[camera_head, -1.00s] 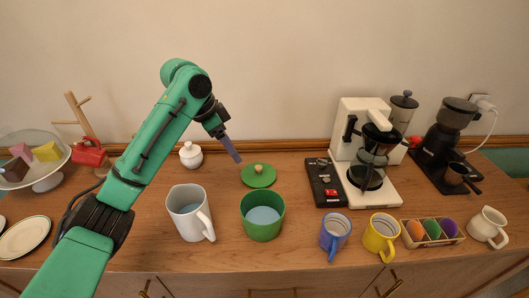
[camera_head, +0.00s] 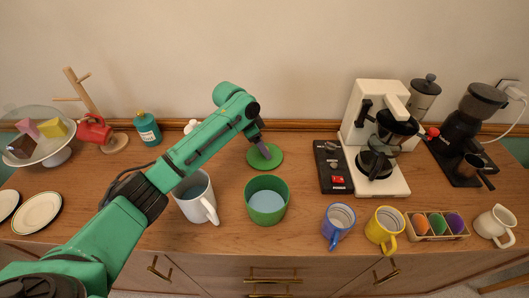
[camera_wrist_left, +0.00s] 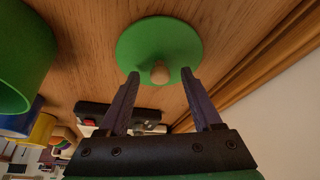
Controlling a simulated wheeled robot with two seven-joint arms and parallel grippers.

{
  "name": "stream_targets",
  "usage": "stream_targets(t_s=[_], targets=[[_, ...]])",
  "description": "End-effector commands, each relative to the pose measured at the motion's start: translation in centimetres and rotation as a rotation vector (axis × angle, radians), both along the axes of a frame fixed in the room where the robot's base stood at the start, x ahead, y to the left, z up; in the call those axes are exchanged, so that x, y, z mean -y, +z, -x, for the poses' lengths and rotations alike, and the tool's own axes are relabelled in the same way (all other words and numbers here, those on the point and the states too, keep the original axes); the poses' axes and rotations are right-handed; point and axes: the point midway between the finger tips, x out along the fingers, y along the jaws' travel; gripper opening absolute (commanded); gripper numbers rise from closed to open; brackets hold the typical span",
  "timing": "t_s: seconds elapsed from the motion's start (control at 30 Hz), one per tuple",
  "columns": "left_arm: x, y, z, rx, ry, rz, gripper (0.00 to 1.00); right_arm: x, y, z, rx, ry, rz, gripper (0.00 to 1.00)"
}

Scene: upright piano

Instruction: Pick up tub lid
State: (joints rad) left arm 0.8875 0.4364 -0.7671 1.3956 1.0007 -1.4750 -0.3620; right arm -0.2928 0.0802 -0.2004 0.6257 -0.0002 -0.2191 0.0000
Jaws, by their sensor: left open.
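The tub lid (camera_head: 265,158) is a round green disc lying flat on the wooden counter, behind the open green tub (camera_head: 267,208). In the left wrist view the lid (camera_wrist_left: 150,42) shows a small wooden knob (camera_wrist_left: 160,72) at its middle. My left gripper (camera_head: 262,150) is just above the lid in the head view and hides the knob there. In the wrist view its two fingers (camera_wrist_left: 170,88) are apart, with the knob in line with the gap between the fingertips. I cannot tell if the knob is between them. My right gripper is not in view.
A white mug (camera_head: 196,200) stands left of the tub. A black panel with a red switch (camera_head: 333,168) and a white coffee maker (camera_head: 374,140) stand to the right. Blue (camera_head: 338,224) and yellow (camera_head: 384,230) mugs are in front. A teal bottle (camera_head: 147,129) is behind my arm.

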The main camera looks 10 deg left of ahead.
Motion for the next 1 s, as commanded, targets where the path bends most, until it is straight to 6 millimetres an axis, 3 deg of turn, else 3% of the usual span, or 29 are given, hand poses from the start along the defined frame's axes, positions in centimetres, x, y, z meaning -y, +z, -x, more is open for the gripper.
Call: stream_targets(t_s=[0.23,0.4,0.77,0.87,1.0], targets=[[0.2,-0.6,-0.1,0.0,-0.001,0.0,0.66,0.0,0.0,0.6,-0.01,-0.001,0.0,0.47],[0.2,-0.6,-0.1,0.0,-0.001,0.0,0.01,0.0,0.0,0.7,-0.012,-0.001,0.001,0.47],[0.2,-0.3,-0.1,0.002,-0.001,0.0,0.0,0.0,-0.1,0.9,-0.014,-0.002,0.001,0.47],[0.2,0.5,-0.2,0.002,-0.001,0.001,0.0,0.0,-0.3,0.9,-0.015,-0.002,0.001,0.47],[0.2,3.3,-0.2,0.005,-0.001,0.001,0.0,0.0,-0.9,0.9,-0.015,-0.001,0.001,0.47]])
